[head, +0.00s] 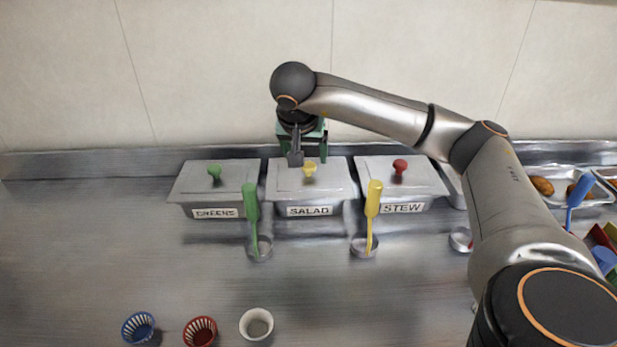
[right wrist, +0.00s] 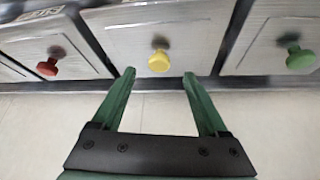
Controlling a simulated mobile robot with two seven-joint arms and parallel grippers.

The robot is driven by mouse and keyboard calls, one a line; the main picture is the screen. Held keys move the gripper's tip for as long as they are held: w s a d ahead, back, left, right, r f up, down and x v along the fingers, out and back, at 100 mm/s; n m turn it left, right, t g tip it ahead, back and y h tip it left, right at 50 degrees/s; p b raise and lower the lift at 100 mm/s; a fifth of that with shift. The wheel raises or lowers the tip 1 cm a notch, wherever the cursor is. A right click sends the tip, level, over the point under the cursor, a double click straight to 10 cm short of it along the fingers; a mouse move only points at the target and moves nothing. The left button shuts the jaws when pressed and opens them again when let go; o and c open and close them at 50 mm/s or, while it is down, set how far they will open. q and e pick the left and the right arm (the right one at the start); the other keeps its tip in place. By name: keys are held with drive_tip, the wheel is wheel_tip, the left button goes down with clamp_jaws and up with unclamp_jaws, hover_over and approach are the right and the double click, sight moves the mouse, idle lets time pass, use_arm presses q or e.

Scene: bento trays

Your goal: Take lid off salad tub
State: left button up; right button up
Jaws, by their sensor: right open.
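The salad tub (head: 310,211) is the middle of three grey tubs and bears a SALAD label. Its grey lid (head: 333,180) is on, with a yellow knob (head: 309,170). My right gripper (head: 297,158) is over the back part of this lid, its fingers partly hidden by its own wrist. In the right wrist view the gripper (right wrist: 158,80) is open and empty, with its two green fingers apart. The yellow knob (right wrist: 159,61) shows between and just beyond the fingertips, not touched. My left gripper is out of view.
The greens tub (head: 190,208) with a green knob stands at left, the stew tub (head: 425,203) with a red knob at right. A green utensil (head: 251,210) and a yellow utensil (head: 372,210) stand upright in front. Small cups (head: 256,324) sit near the front; the left counter is clear.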

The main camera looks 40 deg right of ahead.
sight(308, 165)
drive_tip(key=x, duration=0.4)
drive_tip(key=shift+d+f, duration=0.15)
drive_tip(key=shift+d, duration=0.1)
drive_tip(key=shift+c, duration=0.4)
clamp_jaws()
